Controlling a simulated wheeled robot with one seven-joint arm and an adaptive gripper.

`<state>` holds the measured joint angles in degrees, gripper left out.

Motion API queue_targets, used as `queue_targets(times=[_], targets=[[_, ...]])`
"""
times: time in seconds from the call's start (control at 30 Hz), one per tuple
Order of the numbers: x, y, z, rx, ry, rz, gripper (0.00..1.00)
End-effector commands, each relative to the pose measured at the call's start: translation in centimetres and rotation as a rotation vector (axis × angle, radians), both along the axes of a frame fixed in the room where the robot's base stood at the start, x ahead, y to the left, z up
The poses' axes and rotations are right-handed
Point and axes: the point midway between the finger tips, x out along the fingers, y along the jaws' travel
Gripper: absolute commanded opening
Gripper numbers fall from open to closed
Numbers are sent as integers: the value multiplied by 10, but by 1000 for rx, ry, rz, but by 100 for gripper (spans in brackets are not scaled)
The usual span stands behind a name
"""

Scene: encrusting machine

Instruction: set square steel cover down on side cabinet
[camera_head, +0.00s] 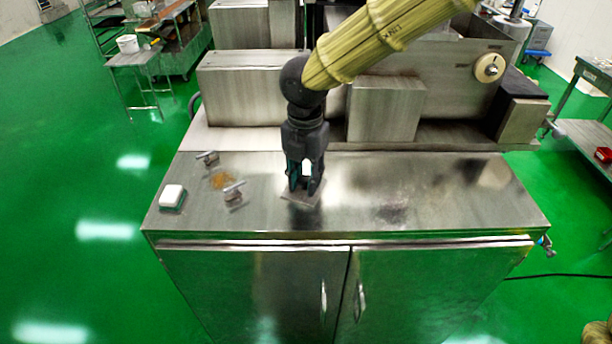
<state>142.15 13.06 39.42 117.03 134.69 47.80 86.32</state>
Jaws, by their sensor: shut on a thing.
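My gripper (304,187), black, points straight down over the steel side cabinet (440,215), left of the middle of its top. It is shut on the square steel cover (300,201), a small flat plate at the fingertips. The fingers hide most of the cover and where they grip it. The cover is at or just above the cabinet top; I cannot tell if it touches.
Two small metal fittings (234,192) (208,157) and a white block (172,196) stand left of my gripper. Machine housings (386,110) rise along the back. The right part of the top is clear.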

Motion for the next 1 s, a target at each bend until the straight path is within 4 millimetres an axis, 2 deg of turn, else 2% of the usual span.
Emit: queue_targets(times=[0.03,0.07,0.13,0.17,0.47,0.63,0.77,1.0], targets=[[0,0,-1,0,0,0,0],[0,0,-1,0,0,0,33],[0,0,-1,0,0,0,46],[0,0,-1,0,0,0,49],[0,0,0,0,0,0,49],[1,0,10,0,-1,0,49],[0,0,29,2,-2,-1,49],[1,0,73,1,-4,-1,49]])
